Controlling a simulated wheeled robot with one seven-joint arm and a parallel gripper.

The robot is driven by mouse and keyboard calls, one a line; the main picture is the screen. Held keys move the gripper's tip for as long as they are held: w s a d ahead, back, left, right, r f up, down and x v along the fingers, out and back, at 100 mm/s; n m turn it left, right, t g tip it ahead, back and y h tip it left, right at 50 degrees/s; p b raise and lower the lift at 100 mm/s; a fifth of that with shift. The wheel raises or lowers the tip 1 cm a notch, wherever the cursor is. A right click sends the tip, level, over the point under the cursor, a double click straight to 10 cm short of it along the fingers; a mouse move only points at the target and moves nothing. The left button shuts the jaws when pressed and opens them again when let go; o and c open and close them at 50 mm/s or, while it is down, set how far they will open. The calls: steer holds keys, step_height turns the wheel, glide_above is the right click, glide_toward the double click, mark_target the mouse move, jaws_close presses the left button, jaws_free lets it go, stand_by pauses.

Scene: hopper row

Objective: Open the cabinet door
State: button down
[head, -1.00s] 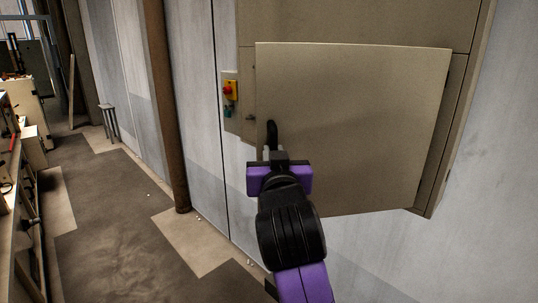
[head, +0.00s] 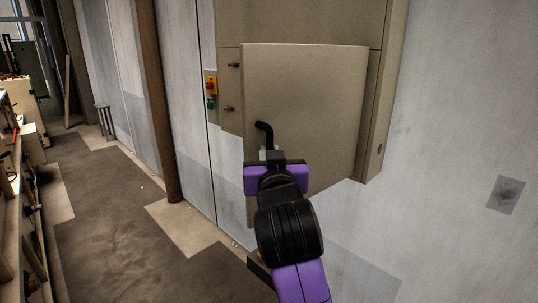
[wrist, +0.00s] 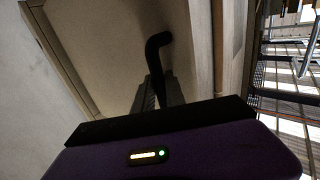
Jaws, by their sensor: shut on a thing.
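The beige cabinet door (head: 310,110) hangs on the wall cabinet (head: 300,22) and stands ajar. Its left edge is swung out, and its right edge stays against the cabinet. A bent black handle (head: 265,128) is near the door's left edge. My gripper (head: 267,151) is shut on the handle, at its lower part. In the wrist view, the handle (wrist: 157,45) rises between the fingers (wrist: 159,95), in front of the door face (wrist: 100,45). The cabinet's inside is hidden behind the door.
A brown post (head: 160,110) and a small stool (head: 104,120) stand further left. Machinery (head: 20,120) lines the far left. The floor (head: 120,220) between is mostly clear.

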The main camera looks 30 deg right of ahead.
steer(key=shift+s+d, duration=0.1)
steer(key=shift+d, duration=0.2)
steer(key=c, duration=1.4)
jaws_free()
steer(key=shift+s+a, duration=0.1)
steer(key=shift+a, duration=0.1)
steer(key=b+v, duration=0.1)
steer(key=v, duration=0.6)
steer(key=shift+s+b, duration=0.2)
steer(key=shift+b, duration=0.2)
